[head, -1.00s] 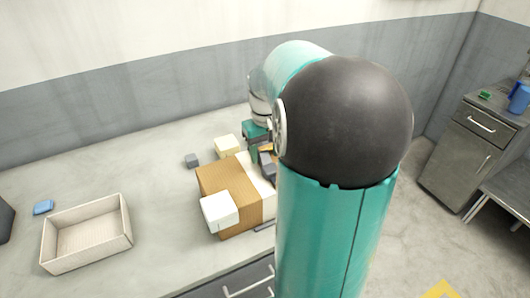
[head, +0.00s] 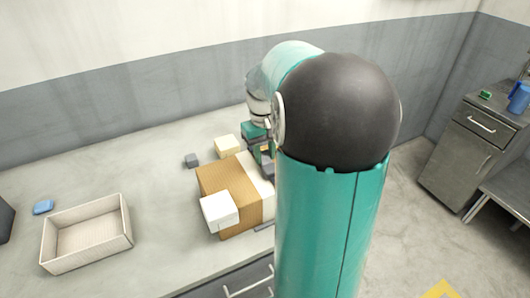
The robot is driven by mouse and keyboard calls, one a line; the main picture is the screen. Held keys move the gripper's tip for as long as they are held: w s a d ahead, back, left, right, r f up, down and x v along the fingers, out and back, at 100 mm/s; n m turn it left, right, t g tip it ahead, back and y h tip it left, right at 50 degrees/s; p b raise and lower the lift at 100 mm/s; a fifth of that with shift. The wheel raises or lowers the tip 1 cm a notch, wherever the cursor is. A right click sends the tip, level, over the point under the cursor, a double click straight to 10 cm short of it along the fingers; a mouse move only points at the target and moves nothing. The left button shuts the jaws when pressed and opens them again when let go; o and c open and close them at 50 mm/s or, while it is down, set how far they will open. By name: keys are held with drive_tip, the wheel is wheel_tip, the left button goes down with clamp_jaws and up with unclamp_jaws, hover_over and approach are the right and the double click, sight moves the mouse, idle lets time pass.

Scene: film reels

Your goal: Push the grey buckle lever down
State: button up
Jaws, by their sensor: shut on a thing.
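A tan box (head: 240,182) with a pale band on its right part stands on the grey counter. A dark grey piece, which looks like the buckle lever (head: 268,171), sits at the box's right side, partly behind my arm. My gripper (head: 263,153) is just above it at the box's far right edge, pointing down and shut on what looks like this lever. My arm hides much of the buckle and the fingertips, so the contact and the lever's exact angle are hard to make out.
A white block (head: 219,211) sits against the box's near left corner. An empty beige tray (head: 88,265) and a blue item (head: 43,207) are at left. The counter between tray and box is clear.

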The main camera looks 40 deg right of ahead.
drive_tip(key=g, duration=0.2)
drive_tip(key=w+g+y, duration=0.1)
drive_tip(key=shift+d+f, duration=0.15)
drive_tip(key=shift+f, duration=0.1)
drive_tip(key=shift+w+f+g, duration=0.2)
drive_tip(key=shift+w+g, duration=0.05)
drive_tip(key=shift+g, duration=0.75)
drive_tip(key=shift+y, duration=0.3)
drive_tip(key=o, duration=1)
drive_tip(key=v, duration=1.4)
drive_tip(key=shift+f, duration=0.1)
